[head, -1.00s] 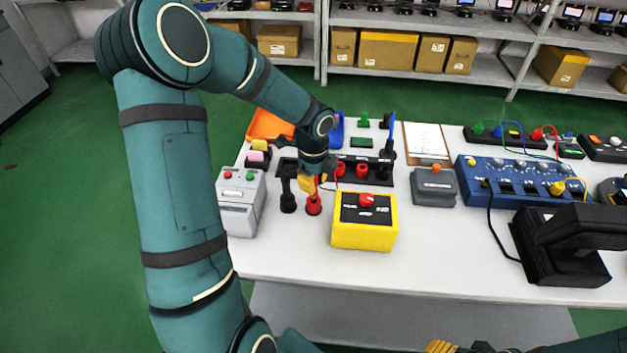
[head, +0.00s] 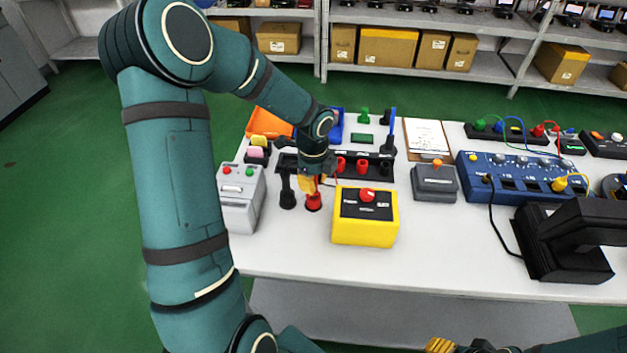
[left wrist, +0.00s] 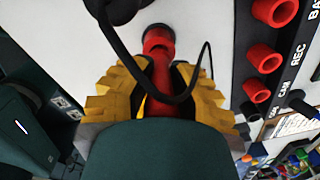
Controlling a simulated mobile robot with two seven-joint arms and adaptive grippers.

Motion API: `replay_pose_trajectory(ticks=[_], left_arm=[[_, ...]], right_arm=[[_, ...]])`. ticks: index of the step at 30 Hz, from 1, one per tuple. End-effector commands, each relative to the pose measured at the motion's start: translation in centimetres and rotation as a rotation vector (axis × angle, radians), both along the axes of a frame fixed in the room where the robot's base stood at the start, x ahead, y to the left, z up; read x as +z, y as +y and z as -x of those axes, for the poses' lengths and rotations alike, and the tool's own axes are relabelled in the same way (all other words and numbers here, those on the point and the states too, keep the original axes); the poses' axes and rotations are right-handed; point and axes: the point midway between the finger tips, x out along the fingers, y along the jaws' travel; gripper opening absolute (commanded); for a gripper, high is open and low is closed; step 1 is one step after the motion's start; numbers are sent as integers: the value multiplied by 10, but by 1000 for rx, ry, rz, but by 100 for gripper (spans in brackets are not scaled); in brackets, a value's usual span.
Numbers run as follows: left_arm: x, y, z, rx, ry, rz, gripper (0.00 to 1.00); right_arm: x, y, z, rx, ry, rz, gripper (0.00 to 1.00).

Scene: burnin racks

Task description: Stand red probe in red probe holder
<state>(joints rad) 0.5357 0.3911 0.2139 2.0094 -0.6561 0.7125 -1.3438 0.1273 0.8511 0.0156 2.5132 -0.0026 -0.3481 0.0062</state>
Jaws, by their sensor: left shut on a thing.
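My left gripper (head: 311,184) is shut on the red probe (left wrist: 160,104), whose red body shows between the yellow fingers in the left wrist view. It is directly above the red probe holder (head: 313,203), a small red stand on the table with a round base. In the left wrist view the probe lines up with the holder (left wrist: 158,38). I cannot tell how deep its tip sits. A dark cable loops across the probe. My right gripper (head: 440,346) shows only partly at the bottom edge.
A black holder (head: 287,195) stands close left of the red one. A yellow box with a red button (head: 364,230) is close right. A black socket strip (head: 348,168) lies behind, and a grey box (head: 238,205) is at left. Table in front is clear.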

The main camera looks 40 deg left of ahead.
Motion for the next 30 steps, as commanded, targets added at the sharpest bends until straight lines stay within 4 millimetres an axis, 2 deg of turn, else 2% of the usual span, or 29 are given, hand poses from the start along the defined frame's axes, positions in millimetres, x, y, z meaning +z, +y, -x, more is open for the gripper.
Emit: replay_pose_trajectory(ticks=[21, 22, 24, 30], left_arm=[[-13, 0, 0, 0, 0, 0, 0], [-13, 0, 0, 0, 0, 0, 26], [-13, 0, 0, 0, 0, 0, 48], [-13, 0, 0, 0, 0, 0, 48]], right_arm=[[-8, 0, 0, 0, 0, 0, 53], [-7, 0, 0, 0, 0, 0, 53], [-7, 0, 0, 0, 0, 0, 53], [-7, 0, 0, 0, 0, 0, 53]])
